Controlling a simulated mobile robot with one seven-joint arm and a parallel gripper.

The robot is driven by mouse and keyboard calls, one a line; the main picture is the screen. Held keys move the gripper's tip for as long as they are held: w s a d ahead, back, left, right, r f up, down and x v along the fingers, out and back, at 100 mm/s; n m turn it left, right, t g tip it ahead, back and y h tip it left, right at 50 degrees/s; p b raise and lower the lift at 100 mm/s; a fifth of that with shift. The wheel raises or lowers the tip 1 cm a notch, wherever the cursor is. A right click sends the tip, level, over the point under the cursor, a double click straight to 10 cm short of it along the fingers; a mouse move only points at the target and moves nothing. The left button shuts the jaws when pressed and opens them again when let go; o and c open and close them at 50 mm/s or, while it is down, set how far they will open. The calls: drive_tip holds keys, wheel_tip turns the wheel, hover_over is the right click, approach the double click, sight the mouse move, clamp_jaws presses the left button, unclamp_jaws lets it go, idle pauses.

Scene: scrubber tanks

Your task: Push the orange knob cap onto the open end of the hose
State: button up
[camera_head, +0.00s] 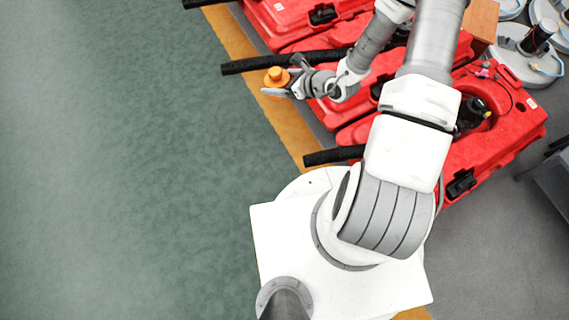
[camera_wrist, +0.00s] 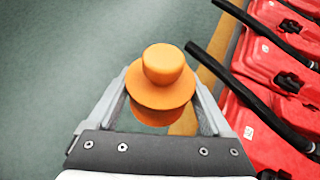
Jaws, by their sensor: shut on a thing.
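An orange knob cap (camera_wrist: 163,80) with a round knob on a wider flange is held between the two fingers of my gripper (camera_wrist: 163,98). In the head view the cap (camera_head: 276,76) sits at the tip of my gripper (camera_head: 275,88), over the floor edge left of the red tanks. A black hose (camera_wrist: 222,70) shows to the right of the cap in the wrist view, apart from it. In the head view a black hose (camera_head: 260,64) has its open end just left of the cap; part of it passes behind my arm and gripper.
Red scrubber tanks (camera_head: 482,145) stand in a row on the right, with more black hoses (camera_head: 333,156) sticking out left. A yellow-orange floor stripe (camera_head: 285,128) runs beside them. The green floor (camera_head: 120,170) to the left is clear. Grey machines (camera_head: 520,55) stand at upper right.

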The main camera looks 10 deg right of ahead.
drive_tip(key=s+a+f+n+g+h+b, duration=0.1)
drive_tip(key=s+f+n+g+h+b, duration=0.3)
drive_tip(key=f, duration=1)
drive_tip(key=s+a+f+g+h+b, duration=0.1)
drive_tip(key=f+g+h+b, duration=0.15)
drive_tip(key=f+b, duration=0.7)
drive_tip(key=s+f+n+g+h+b, duration=0.2)
drive_tip(key=f+g+h, duration=0.15)
drive_tip(key=f, duration=1.35)
wheel_tip(320, 180, down, 10)
drive_tip(key=d+r+n+t+h+b, duration=0.1)
drive_tip(key=d+n+h+b, duration=0.2)
drive_tip(key=h+b, duration=0.25)
drive_tip(key=shift+s+d+r+b, duration=0.1)
drive_tip(key=shift+d+r+b, duration=0.15)
drive_tip(key=shift+d, duration=0.85)
drive_tip(key=shift+s+d+r+b, duration=0.1)
drive_tip(key=shift+d+r+b, duration=0.1)
drive_tip(key=shift+d, duration=0.9)
drive_tip(key=shift+d+r, duration=0.1)
drive_tip(key=shift+d, duration=0.1)
drive_tip(key=shift+d+r+p, duration=0.2)
drive_tip(key=shift+d, duration=0.45)
drive_tip(key=shift+d+r+p, duration=0.15)
drive_tip(key=shift+d+p, duration=0.05)
drive_tip(key=shift+d, duration=0.45)
drive_tip(key=o, duration=1.3)
drive_tip(key=shift+r, duration=0.1)
